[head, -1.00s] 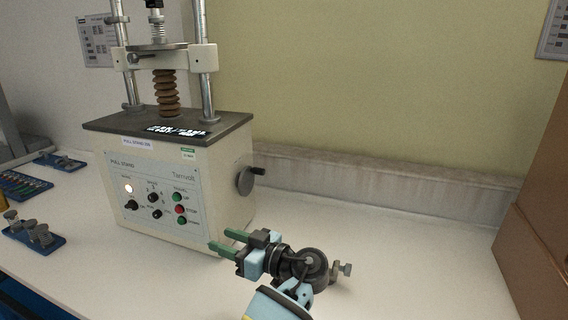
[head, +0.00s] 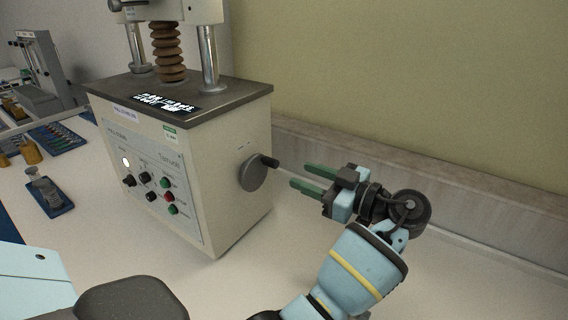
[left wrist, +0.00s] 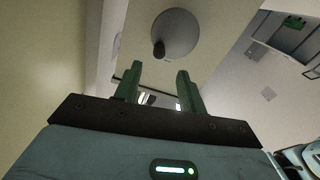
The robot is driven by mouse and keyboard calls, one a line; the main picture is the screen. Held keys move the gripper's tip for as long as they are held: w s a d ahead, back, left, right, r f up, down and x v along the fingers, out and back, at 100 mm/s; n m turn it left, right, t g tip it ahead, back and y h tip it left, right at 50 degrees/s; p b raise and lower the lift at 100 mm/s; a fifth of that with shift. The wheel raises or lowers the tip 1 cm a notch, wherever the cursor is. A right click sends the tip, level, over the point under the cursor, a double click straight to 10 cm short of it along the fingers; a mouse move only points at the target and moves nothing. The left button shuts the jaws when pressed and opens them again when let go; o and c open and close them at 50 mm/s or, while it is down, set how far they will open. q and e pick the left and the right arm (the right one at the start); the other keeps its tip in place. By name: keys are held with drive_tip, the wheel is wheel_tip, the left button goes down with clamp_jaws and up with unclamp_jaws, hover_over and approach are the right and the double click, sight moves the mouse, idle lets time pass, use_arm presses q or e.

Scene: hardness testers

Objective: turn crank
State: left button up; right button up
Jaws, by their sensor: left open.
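The crank (head: 251,174) is a grey round disc with a dark handle (head: 270,162) on the right side of the cream pull stand (head: 225,165). In the left wrist view the crank disc (left wrist: 178,34) and its dark handle (left wrist: 158,50) lie ahead of the fingers, near the top centre. My left gripper (head: 305,178) is open and empty, with green fingers pointing left toward the crank. The fingertips are a short gap right of the handle, apart from it. In the left wrist view the left gripper (left wrist: 156,80) shows a clear gap between its fingers. My right gripper is not in view.
The stand's front panel (head: 150,185) has knobs and coloured buttons. A blue tray (head: 60,208) with metal parts lies left of it, and another tester (head: 50,85) stands behind. A wall ledge (head: 400,190) runs behind my left arm. The counter right of the stand is bare.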

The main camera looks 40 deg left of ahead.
sight(277, 165)
use_arm(q)
drive_tip(key=a, duration=0.2)
drive_tip(key=a+p, duration=0.1)
drive_tip(key=a, duration=0.3)
drive_tip(key=shift+s+a+p, duration=0.3)
drive_tip(key=shift+a, duration=0.45)
clamp_jaws()
